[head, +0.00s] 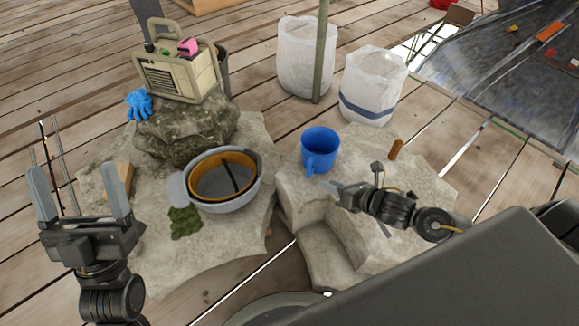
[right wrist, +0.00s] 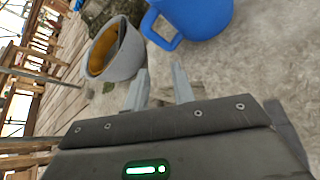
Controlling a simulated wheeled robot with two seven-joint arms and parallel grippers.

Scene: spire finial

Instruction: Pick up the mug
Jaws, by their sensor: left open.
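The blue mug (head: 321,144) stands upright on the right-hand pale stone block, its handle facing the front left. It also shows at the top of the right wrist view (right wrist: 197,16), cut off by the frame edge, with its handle toward the lower left. My right gripper (head: 338,190) is just in front of and below the mug in the head view. In the right wrist view its fingers (right wrist: 161,70) are apart with nothing between them, short of the handle. My left gripper (head: 77,168) is open and empty at the far left, away from the mug.
A grey bucket with an orange sieve (head: 245,200) sits on the left stone, beside green moss (head: 184,222). A beige radio-like box (head: 176,73) and blue gloves (head: 139,104) rest on a dark rock behind. White sacks (head: 371,86) and a pole (head: 321,50) stand behind the mug.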

